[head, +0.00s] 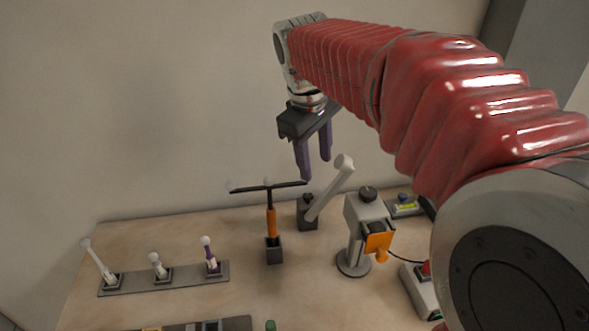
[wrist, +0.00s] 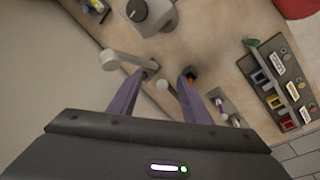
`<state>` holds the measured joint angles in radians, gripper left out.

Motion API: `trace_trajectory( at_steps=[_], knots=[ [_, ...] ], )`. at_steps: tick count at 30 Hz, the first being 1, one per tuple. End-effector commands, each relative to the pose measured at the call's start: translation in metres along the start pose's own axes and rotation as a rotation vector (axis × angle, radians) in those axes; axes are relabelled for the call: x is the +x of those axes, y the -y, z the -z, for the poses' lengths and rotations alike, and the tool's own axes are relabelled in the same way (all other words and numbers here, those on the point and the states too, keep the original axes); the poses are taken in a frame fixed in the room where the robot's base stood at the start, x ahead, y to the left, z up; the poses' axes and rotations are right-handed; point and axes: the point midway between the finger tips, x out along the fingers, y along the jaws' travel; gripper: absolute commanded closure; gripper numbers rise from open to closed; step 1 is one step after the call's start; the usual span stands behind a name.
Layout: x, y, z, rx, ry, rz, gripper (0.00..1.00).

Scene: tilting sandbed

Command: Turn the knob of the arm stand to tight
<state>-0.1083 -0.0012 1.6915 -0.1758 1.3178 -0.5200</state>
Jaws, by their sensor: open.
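A grey stand (head: 357,212) with a round base, an orange part on its front and a black knob (head: 368,194) on top stands right of centre. In the wrist view the knob (wrist: 137,10) shows a pale pointer line. A dark block (head: 308,215) with a tilted pale arm (head: 328,190) stands left of it; a small dark knob seems to sit on the block. I cannot tell which is the arm stand, nor read tight or loose marks. My gripper (head: 316,168) is open and empty, above the table near the pale arm, touching nothing that I can see.
A T-handled orange tool (head: 271,222) stands upright in a dark holder. A rack (head: 165,281) with several pegs lies at the left. A box with a red button (head: 424,285) is at the right.

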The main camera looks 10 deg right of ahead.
Motion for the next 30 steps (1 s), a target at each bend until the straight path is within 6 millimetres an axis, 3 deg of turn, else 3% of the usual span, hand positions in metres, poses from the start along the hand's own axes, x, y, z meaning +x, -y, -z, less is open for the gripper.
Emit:
trace_trajectory(
  at_steps=[6, 17, 30],
  knots=[
    [0.012, -0.018, 0.035, -0.118, 0.071, 0.01, 0.56],
    [0.037, -0.038, 0.08, -0.28, 0.173, 0.035, 0.56],
    [0.087, -0.051, 0.133, -0.484, 0.31, 0.093, 0.56]
  ],
)
